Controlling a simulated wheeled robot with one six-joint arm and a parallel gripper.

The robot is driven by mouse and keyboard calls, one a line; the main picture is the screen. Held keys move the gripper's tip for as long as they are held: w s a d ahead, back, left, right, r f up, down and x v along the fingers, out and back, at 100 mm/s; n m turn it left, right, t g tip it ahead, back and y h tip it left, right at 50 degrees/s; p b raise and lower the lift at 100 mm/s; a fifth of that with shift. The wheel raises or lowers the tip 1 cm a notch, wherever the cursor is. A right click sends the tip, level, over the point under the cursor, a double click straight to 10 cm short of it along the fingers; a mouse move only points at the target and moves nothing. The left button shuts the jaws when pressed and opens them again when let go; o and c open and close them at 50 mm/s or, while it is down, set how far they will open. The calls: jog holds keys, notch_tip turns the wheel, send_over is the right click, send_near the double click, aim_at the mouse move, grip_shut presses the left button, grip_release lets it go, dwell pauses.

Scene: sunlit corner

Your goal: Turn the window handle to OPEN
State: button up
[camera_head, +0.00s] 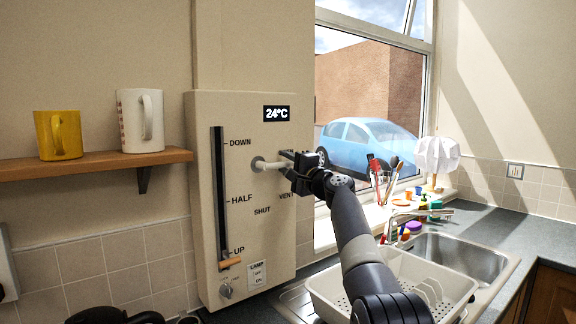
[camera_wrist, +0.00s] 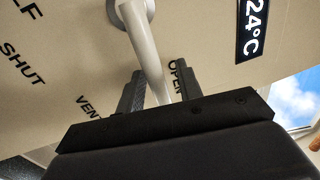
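The cream window handle (camera_head: 272,164) sticks out from a round pivot on the beige panel. It points right in the head view. In the wrist view the handle (camera_wrist: 147,50) runs down between my two dark fingers. My gripper (camera_head: 291,162) is around the handle's outer end, with a finger on either side. In the wrist view my gripper (camera_wrist: 158,88) looks open, with a narrow gap beside the handle. The OPEN label (camera_wrist: 176,76) lies just right of the handle, partly behind a finger. The VENT label (camera_head: 286,196) and SHUT label (camera_head: 262,210) are below the handle.
The panel (camera_head: 205,140) also carries a slider (camera_head: 231,264), a lamp knob (camera_head: 225,290) and a temperature display (camera_head: 277,113). A shelf (camera_head: 100,166) with two mugs is at left. A dish rack (camera_head: 330,290) and sink (camera_head: 460,254) are below right.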

jog(key=b+v, duration=0.7)
jog(key=v, duration=0.3)
jog(key=shift+s+d, duration=0.25)
jog(key=shift+s, duration=0.05)
